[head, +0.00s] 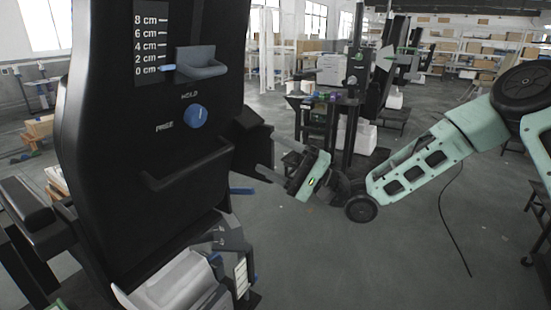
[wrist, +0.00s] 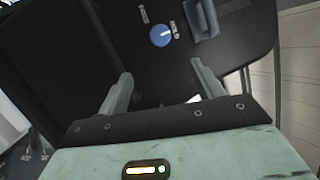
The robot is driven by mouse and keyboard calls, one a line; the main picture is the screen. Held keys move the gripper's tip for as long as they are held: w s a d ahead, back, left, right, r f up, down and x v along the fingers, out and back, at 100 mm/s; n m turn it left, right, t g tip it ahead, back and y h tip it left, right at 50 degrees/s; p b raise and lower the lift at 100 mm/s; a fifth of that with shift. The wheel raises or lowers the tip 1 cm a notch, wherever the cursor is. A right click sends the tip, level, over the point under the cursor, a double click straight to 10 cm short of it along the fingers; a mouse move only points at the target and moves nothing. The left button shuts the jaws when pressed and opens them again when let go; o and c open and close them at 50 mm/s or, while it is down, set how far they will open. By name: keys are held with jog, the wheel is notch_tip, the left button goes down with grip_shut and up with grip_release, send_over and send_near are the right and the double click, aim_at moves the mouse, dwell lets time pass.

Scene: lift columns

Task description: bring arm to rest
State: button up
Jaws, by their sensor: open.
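My arm reaches in from the right in the head view, with its light green links. My gripper (head: 266,157) is close to the right side of the tall black column (head: 110,110). Its two grey fingers are spread apart with nothing seen between them. In the wrist view my gripper (wrist: 162,88) points at the black face of the column (wrist: 75,50), and the fingers stand well apart. Whether the fingertips touch the column cannot be told.
Above the knob are a grey lever (head: 203,66) and a centimetre scale (head: 150,45) with a blue pointer near 0 cm. A black handle bar (head: 190,165) juts from the column below. Open grey floor (head: 400,255) lies under my arm. Other equipment stands behind.

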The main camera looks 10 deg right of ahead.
dwell(0.4)
jog(key=s+a+f+n+g+h, duration=0.3)
jog(key=s+a+f+n+h, duration=0.4)
jog(key=f+h, duration=0.35)
jog(key=s+d+r+n+g+h, duration=0.1)
jog(key=s+d+h, duration=0.4)
jog(key=s, duration=0.7)
jog(key=s+d+r+n+g+h, duration=0.2)
jog(key=s+d+n+g+h, duration=0.2)
jog(key=s+d, duration=0.5)
jog(key=s+h, duration=0.1)
jog(key=s, duration=0.3)
jog(key=shift+s+d, duration=0.15)
jog(key=shift+s, duration=0.1)
